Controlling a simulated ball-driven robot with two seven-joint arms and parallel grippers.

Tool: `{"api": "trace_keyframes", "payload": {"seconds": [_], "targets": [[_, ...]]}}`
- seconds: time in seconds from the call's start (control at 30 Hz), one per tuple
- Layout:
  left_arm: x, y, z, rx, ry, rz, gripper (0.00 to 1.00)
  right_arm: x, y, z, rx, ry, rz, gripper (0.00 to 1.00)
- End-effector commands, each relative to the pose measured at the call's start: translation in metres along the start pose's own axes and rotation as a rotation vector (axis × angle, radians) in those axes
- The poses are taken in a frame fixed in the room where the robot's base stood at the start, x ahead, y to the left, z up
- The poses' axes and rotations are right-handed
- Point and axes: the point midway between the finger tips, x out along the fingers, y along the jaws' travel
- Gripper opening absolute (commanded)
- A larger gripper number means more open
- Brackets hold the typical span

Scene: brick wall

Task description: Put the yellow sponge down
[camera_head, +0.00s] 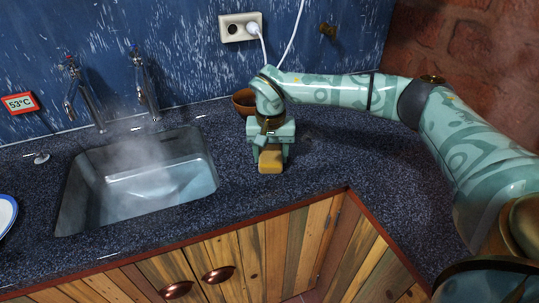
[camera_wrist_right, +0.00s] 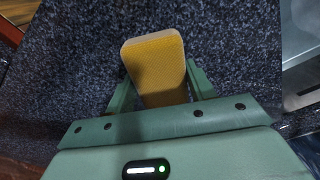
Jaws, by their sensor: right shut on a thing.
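The yellow sponge (camera_head: 270,160) is between the fingers of my right gripper (camera_head: 269,150), to the right of the sink. In the right wrist view the sponge (camera_wrist_right: 156,62) sticks out beyond the fingers of the gripper (camera_wrist_right: 158,90), which is shut on it. The dark speckled counter (camera_head: 330,165) lies below it. I cannot tell whether the sponge touches the counter. My left gripper is not in view.
A steaming sink (camera_head: 150,182) with water lies to the left, with two taps (camera_head: 146,82) behind it. A brown bowl (camera_head: 243,101) stands behind my right gripper. A plate (camera_head: 5,214) is at the left edge. The counter to the right of the gripper is clear.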

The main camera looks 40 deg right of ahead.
Motion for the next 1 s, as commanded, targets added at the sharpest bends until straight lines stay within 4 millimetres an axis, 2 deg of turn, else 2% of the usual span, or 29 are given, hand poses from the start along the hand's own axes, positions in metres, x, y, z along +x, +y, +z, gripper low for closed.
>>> {"api": "trace_keyframes", "payload": {"seconds": [0.2,0.23,0.3,0.63,0.77,1.0], "targets": [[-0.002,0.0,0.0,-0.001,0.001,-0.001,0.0,0.001,0.0,0.0,0.0,0.0,0.0,0.36],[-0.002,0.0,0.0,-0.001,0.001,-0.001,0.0,0.001,0.0,0.0,0.0,0.0,0.0,0.62],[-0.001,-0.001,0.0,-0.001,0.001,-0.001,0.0,0.001,0.0,0.0,0.0,0.0,0.0,0.76],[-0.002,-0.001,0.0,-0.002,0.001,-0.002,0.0,-0.004,0.0,0.0,0.0,0.001,-0.001,0.76],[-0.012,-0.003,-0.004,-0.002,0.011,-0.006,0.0,-0.028,0.0,0.0,0.0,0.004,-0.004,0.76],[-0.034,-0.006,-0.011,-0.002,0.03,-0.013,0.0,-0.087,0.0,0.0,0.0,0.005,-0.005,0.76]]}}
